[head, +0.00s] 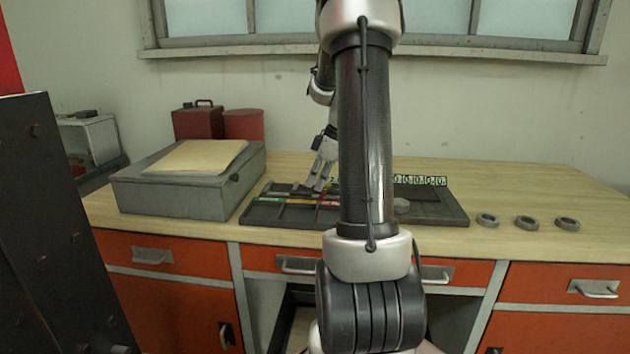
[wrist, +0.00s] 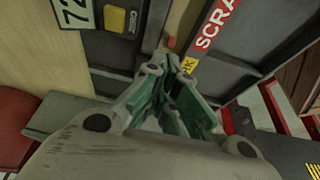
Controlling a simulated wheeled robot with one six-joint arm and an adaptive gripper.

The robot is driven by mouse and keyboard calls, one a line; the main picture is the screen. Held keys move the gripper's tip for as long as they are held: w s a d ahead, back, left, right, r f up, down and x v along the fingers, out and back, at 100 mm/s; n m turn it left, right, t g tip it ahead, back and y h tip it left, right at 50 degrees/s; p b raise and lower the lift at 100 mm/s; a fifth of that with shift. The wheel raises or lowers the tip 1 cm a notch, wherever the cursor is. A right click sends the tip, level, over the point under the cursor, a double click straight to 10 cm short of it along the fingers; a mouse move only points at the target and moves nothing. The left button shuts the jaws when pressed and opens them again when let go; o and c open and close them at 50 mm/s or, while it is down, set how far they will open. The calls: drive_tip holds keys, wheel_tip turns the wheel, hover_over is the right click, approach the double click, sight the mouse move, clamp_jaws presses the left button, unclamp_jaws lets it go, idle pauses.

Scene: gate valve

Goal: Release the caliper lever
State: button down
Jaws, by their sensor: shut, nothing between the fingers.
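My gripper (head: 318,187) reaches down over the left half of a dark divided tray (head: 285,215) on the bench in the head view. In the wrist view my gripper (wrist: 170,65) has its fingers together with nothing between them, close over the tray's dark dividers. I cannot make out the caliper or its lever for certain. A thin grey piece (head: 283,192) lies by the fingertips in the head view and may be part of it. A small red piece (wrist: 171,42) shows just beyond the fingertips in the wrist view. My arm hides the middle of the tray.
A grey box (head: 185,190) with a tan sheet on top stands left of the tray. Red containers (head: 205,121) stand behind it. Number tags (head: 420,180) line the tray's back right. Several grey rings, including one (head: 526,223), lie to the right. The right bench top is mostly clear.

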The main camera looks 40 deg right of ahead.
sight(324, 191)
drive_tip(key=shift+s+d+t+y, duration=0.5)
drive_tip(key=shift+t+y, duration=0.3)
drive_tip(key=shift+t, duration=0.1)
drive_tip(key=shift+s+d+t+y, duration=0.15)
drive_tip(key=shift+s+t+y, duration=0.05)
drive_tip(key=shift+t+y, duration=0.1)
drive_tip(key=t+y, duration=0.1)
drive_tip(key=s+d+f+t+y, duration=0.1)
drive_tip(key=t, duration=0.1)
drive_tip(key=shift+s+d+y, duration=0.2)
drive_tip(key=shift+s+y, duration=0.05)
drive_tip(key=shift+y, duration=0.15)
drive_tip(key=shift+s+d+f, duration=0.3)
drive_tip(key=shift+s, duration=0.05)
idle(0.3)
drive_tip(key=shift+w+a, duration=0.1)
drive_tip(key=shift+a, duration=0.05)
idle(0.4)
